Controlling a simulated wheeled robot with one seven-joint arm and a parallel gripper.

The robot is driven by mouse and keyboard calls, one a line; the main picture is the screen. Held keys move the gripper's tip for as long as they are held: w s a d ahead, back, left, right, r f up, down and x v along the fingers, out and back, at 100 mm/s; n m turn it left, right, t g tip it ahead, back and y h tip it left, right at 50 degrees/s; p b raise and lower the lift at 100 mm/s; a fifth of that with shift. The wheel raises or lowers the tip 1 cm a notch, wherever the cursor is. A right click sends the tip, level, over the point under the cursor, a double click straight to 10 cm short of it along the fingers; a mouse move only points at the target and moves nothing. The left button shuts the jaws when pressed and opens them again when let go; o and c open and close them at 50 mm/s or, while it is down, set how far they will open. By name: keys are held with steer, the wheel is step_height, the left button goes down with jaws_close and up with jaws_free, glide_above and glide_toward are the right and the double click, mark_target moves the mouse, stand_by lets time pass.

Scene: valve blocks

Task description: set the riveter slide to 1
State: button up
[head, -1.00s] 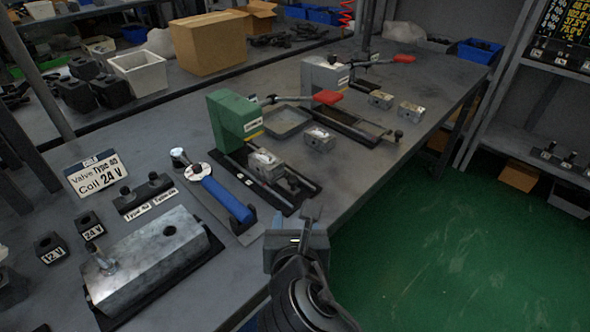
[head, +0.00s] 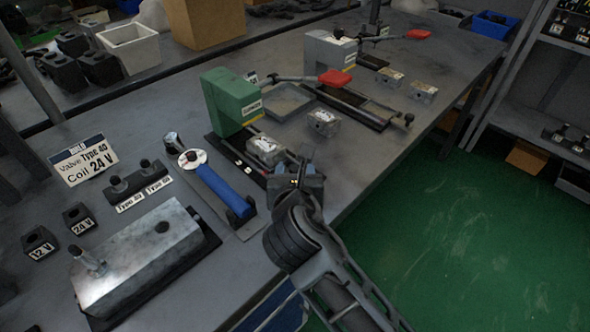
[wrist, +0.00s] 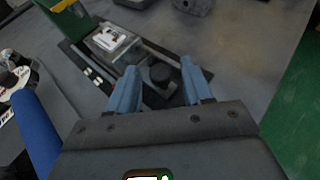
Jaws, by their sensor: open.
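A green lever press (head: 230,101) with a red handle stands on the bench; its label is too small to read surely. Its slide carries a silver block (head: 266,148) on rails, and this block also shows in the wrist view (wrist: 112,42). White marks (wrist: 95,78) lie along the left of the base; their figures are not legible. A round black knob (wrist: 160,73) stands at the near end of the slide. My gripper (wrist: 160,88) is open, its blue fingers either side of the knob with gaps. In the head view my gripper (head: 302,168) hides the knob.
A blue-handled tool (head: 222,190) lies left of the press. A grey press (head: 328,55) with a red lever stands behind. A loose silver block (head: 324,122) and a shallow tray (head: 276,102) are nearby. The bench's right edge drops to the green floor.

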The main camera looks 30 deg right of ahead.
steer(key=shift+w+d, duration=0.1)
steer(key=shift+w, duration=0.1)
jaws_close()
stand_by(0.4)
